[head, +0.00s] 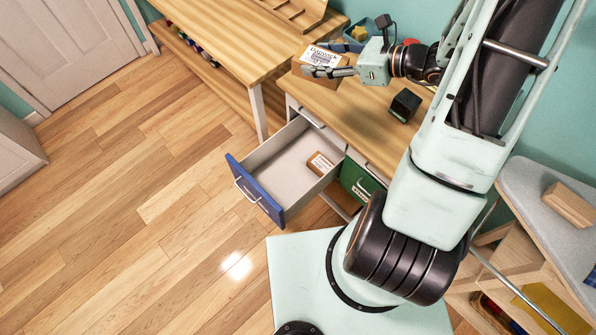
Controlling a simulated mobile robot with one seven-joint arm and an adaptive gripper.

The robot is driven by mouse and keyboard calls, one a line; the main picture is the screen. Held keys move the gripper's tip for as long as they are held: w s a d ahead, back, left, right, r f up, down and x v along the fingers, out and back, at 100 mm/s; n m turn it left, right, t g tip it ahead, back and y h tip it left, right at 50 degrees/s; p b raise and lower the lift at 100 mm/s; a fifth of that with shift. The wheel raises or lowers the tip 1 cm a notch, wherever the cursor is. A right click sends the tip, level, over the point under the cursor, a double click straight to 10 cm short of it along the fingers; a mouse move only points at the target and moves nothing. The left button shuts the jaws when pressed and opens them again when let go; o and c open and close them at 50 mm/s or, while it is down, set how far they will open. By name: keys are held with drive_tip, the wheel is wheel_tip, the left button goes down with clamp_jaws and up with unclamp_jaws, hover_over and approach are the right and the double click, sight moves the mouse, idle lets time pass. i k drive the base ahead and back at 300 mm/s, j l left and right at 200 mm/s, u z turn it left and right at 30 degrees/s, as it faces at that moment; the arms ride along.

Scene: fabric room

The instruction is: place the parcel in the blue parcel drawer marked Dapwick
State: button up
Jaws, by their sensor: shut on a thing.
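A brown cardboard parcel (320,57) with a white label that appears to read Dapwick shows in the head view above the wooden desk. My gripper (328,64) is shut on it, with the dark fingers across the label and the parcel's sides. Whether the parcel touches the desktop I cannot tell. The blue-fronted drawer (254,191) is pulled out from the desk, below and to the left of the parcel. Its pale inside is mostly bare. No name can be read on the drawer.
A small labelled box (320,163) lies in the drawer's right part. A green drawer (358,182) beside it is shut. A black cube (405,105) sits on the desktop (352,120). A wooden table (235,45) stands behind. A grey-topped shelf unit (540,195) is at right. The floor at left is clear.

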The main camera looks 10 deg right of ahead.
sight(304, 150)
drive_tip(key=k+j+z, duration=0.45)
drive_tip(key=j, duration=0.25)
drive_tip(key=k+j+z, duration=0.15)
drive_tip(key=j, duration=0.2)
drive_tip(key=j+z, duration=0.25)
drive_tip(key=j, duration=0.4)
drive_tip(key=i+j+z, duration=0.1)
drive_tip(key=j, duration=0.2)
drive_tip(key=j+z, duration=0.1)
drive_tip(key=j, duration=0.15)
drive_tip(key=i+j, duration=0.2)
drive_tip(key=i, duration=0.2)
